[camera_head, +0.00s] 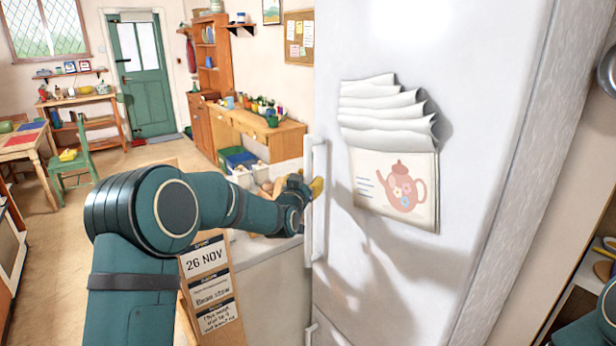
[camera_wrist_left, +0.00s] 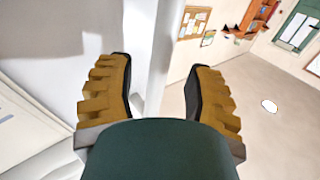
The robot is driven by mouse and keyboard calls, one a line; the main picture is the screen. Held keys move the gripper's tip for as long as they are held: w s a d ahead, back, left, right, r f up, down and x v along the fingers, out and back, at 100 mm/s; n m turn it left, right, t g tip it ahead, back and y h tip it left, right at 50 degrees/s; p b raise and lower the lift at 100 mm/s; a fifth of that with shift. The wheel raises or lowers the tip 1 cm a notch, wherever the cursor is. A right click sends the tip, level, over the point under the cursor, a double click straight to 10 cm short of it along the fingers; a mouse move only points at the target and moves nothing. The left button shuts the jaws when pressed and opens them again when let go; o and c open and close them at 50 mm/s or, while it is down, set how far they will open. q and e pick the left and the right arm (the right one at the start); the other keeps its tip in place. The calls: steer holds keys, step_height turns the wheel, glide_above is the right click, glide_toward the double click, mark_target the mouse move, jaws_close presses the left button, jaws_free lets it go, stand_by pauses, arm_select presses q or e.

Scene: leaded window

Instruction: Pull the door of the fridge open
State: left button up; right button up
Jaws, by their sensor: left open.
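The white fridge (camera_head: 400,40) stands at the centre right, and its door looks shut. Its upright bar handle (camera_head: 319,230) runs along the door's left edge. My left gripper (camera_head: 313,188) is at the middle of this handle. In the left wrist view, the handle (camera_wrist_left: 163,35) passes between the two yellow-brown fingers (camera_wrist_left: 158,85) of my left gripper. The fingers are open, with a gap on each side of the bar. My right gripper is out of view; only a bit of my right arm shows at the lower right edge.
Papers with a teapot picture (camera_head: 396,190) hang on the fridge door. A second handle (camera_head: 312,335) is lower down. A date board (camera_head: 207,275) stands near my left arm, before a counter. The floor (camera_head: 130,160) at the left is open, with a green chair (camera_head: 75,178).

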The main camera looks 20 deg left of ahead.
mark_target(307, 179)
arm_select(q)
steer(key=shift+w, duration=1.6)
steer(key=shift+o, duration=0.3)
jaws_close()
